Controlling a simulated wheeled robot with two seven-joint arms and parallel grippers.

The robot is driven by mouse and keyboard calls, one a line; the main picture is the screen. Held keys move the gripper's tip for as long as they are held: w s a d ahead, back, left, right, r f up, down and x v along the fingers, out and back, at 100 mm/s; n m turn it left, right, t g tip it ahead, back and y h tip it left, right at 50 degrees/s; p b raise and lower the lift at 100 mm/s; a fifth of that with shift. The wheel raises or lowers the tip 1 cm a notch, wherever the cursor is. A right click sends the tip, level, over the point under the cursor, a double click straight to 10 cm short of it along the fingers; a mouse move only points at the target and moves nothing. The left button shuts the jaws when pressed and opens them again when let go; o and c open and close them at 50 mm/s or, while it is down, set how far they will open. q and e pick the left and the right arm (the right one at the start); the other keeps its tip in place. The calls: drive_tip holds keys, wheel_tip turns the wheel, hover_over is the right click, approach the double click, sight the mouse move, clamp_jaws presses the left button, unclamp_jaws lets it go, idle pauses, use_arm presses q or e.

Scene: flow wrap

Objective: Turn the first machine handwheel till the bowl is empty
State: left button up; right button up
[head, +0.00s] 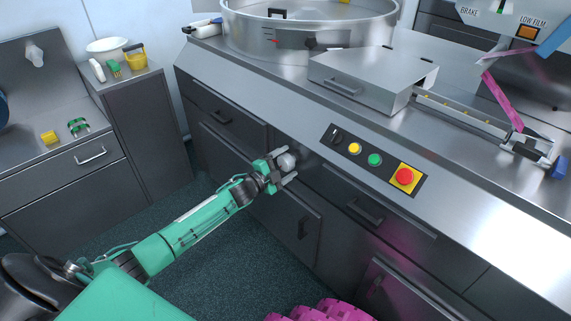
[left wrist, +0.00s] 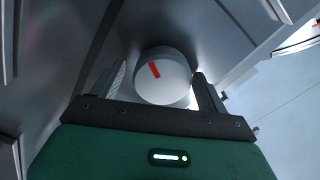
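The handwheel is a round pale grey knob (head: 287,161) on the dark front of the machine cabinet, below the sloping steel edge. In the left wrist view the handwheel (left wrist: 170,84) shows a red mark on its face, left of the middle near the top. My left gripper (head: 283,168) is at the handwheel, with one finger on each side of it. In the left wrist view its fingers (left wrist: 160,88) stand apart, with a gap showing beside the left finger. The large steel bowl (head: 275,42) is at the top; its contents are mostly out of frame. My right gripper is not in view.
A control panel (head: 366,161) with yellow, green and red buttons is right of the handwheel. A steel cover (head: 365,75) and a feed rail (head: 460,112) lie on the machine top. A side counter (head: 60,140) stands at left.

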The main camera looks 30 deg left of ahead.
use_arm(q)
drive_tip(key=shift+s, duration=0.1)
drive_tip(key=v, duration=1.3)
drive_tip(key=shift+s+a, duration=0.15)
drive_tip(key=shift+s, duration=0.1)
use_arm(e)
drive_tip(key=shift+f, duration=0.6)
